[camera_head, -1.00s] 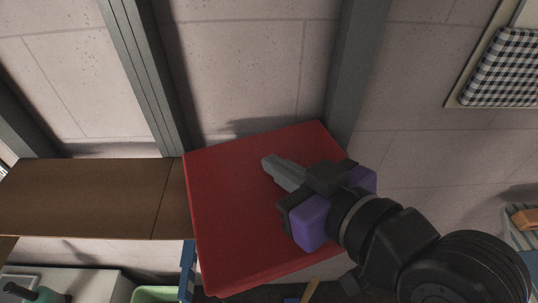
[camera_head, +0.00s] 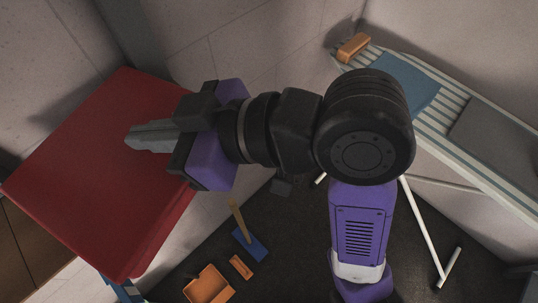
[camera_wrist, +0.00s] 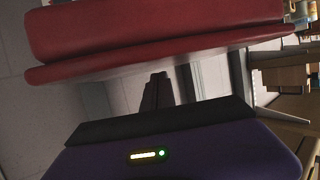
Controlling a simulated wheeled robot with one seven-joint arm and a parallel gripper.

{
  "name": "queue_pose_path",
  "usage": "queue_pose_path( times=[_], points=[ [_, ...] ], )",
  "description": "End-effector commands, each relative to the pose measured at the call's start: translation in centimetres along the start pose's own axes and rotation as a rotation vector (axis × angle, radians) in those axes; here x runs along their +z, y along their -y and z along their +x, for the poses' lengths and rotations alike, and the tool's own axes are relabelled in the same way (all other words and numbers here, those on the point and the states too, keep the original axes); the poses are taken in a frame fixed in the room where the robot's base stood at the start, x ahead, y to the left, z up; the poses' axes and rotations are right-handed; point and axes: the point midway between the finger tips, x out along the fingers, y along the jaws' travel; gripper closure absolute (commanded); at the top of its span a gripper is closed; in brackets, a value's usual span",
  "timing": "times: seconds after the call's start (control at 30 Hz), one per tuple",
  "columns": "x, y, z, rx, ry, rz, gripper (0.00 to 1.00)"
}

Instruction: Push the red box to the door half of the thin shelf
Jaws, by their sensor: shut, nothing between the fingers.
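The red box (camera_head: 85,165) is large and flat-topped and sits at the left of the head view. It rests at the end of the thin brown shelf (camera_head: 22,245), of which only a corner shows at lower left. My gripper (camera_head: 130,138) is shut and empty, its fingers overlapping the box's top in the head view. In the wrist view the shut fingers (camera_wrist: 157,90) point toward the red box (camera_wrist: 150,35), which spans the top of the picture. I cannot tell whether they touch it. No door is in view.
A striped ironing board (camera_head: 455,145) with a blue cloth (camera_head: 397,82) and an orange item (camera_head: 354,47) stands at right. An orange bin (camera_head: 208,286) and a blue dustpan-like tool (camera_head: 250,244) lie on the dark floor below. A wall is behind the box.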

Motion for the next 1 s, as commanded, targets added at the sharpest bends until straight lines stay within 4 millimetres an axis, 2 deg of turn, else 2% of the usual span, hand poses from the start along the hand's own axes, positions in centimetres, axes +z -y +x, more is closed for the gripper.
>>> queue_pose_path(
  times=[0.1, 0.6, 0.8, 1.0],
  points=[
    [1.2, -0.1, -2.6, 0.005, -0.001, 0.001, 1.0],
    [5.0, -0.2, -13.1, 0.006, 0.0, 0.001, 1.0],
    [6.0, -0.1, -16.1, 0.003, -0.001, 0.0, 1.0],
    [6.4, 0.0, -17.4, 0.0, 0.0, -0.001, 1.0]
  ],
)
